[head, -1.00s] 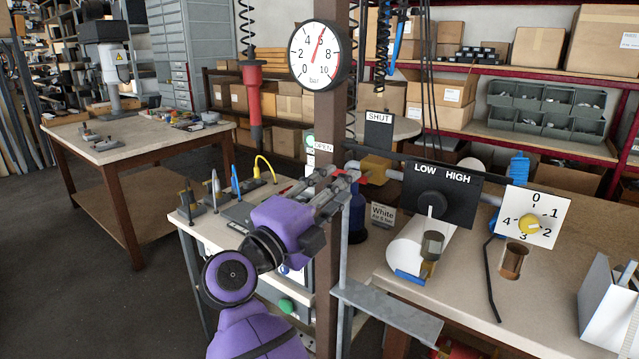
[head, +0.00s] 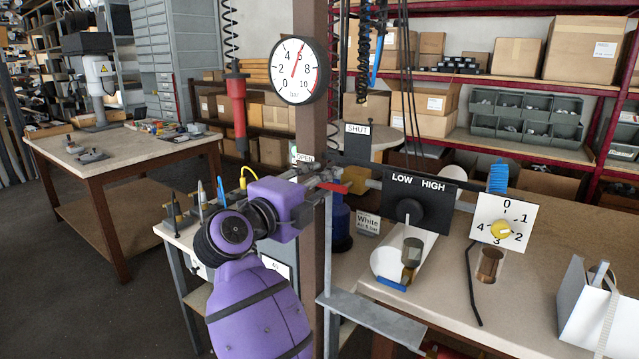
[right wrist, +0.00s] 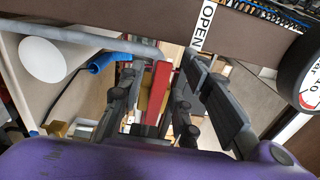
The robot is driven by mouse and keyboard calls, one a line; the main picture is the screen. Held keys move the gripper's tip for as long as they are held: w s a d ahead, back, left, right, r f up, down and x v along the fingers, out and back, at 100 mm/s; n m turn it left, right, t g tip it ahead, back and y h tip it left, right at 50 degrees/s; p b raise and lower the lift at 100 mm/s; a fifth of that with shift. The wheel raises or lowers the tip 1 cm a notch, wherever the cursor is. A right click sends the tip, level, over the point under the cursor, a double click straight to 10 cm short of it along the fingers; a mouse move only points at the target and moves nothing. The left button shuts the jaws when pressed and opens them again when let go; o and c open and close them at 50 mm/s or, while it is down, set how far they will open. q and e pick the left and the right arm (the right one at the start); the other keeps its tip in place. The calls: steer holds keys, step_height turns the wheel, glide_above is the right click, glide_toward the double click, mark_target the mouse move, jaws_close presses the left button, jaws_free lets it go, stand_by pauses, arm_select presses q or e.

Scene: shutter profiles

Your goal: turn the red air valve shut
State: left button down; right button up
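The red air valve handle (head: 335,187) sits on the pipe right of the brown post, between the OPEN label (head: 304,158) and the SHUT label (head: 358,130). My right gripper (head: 318,180) is at the handle, partly hidden by its own purple wrist. In the right wrist view, the red handle (right wrist: 158,92) stands between the two dark fingers (right wrist: 152,105), with gaps showing at its sides. The fingers look open around it, and contact is not visible. The yellowish valve body (right wrist: 142,103) shows behind the handle. My left gripper is out of view.
A pressure gauge (head: 298,70) on the brown post (head: 309,120) reads about 5 to 6 bar. A black LOW/HIGH panel (head: 409,200) and a white dial plate (head: 502,222) stand to the right. A grey bracket (head: 375,318) juts out below the handle.

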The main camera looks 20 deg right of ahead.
steer(key=shift+c, duration=0.2)
steer(key=c, duration=0.6)
jaws_close()
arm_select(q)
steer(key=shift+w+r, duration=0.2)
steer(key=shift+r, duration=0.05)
